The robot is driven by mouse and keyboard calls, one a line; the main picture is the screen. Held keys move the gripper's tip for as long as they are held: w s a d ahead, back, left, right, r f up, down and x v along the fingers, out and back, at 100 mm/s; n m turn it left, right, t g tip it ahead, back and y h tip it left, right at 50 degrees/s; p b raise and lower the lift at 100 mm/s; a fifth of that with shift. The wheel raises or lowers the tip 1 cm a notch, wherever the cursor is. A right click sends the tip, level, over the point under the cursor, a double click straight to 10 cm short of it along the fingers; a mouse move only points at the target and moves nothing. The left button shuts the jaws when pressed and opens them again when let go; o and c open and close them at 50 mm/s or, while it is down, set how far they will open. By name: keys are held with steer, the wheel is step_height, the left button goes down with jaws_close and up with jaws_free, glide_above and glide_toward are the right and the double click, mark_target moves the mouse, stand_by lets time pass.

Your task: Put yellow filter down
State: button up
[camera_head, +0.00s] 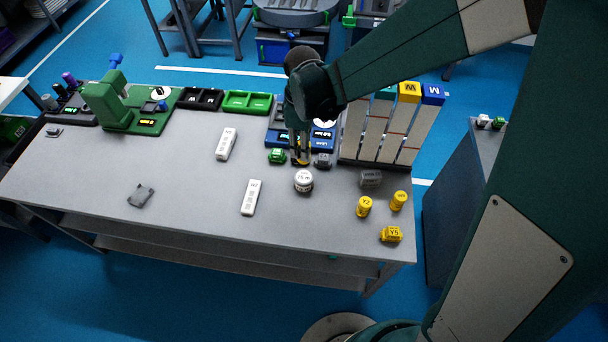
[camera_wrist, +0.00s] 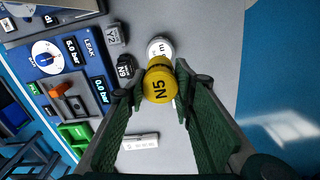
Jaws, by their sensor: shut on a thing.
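My gripper (camera_head: 299,158) is shut on a yellow cylindrical filter marked N5 (camera_wrist: 158,78). In the wrist view the filter sits between the two green finger pads. In the head view the fingers mostly hide it. My gripper is over the grey table (camera_head: 190,180), by the front edge of the blue leak tester (camera_head: 318,143). A white round weight (camera_head: 303,181) is just in front of my gripper and shows beyond the filter in the wrist view (camera_wrist: 159,47). I cannot tell whether the filter touches the table.
Yellow pieces (camera_head: 364,206), (camera_head: 398,201) and (camera_head: 390,234) stand at the right front. A green piece (camera_head: 277,156) and a dark piece (camera_head: 322,160) flank my gripper. White blocks (camera_head: 227,144), (camera_head: 251,197) lie left. A sloped rack (camera_head: 385,130) stands right. The front middle is clear.

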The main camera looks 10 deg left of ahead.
steer(key=shift+f, duration=0.1)
steer(key=shift+f, duration=2.8)
steer(key=shift+f, duration=2.05)
steer(key=shift+f+b, duration=0.25)
steer(key=shift+b, duration=0.05)
steer(key=o, duration=0.9)
steer(key=shift+r, duration=0.1)
steer(key=shift+r, duration=0.2)
steer(key=shift+r+p, duration=0.4)
steer(key=shift+r, duration=5.55)
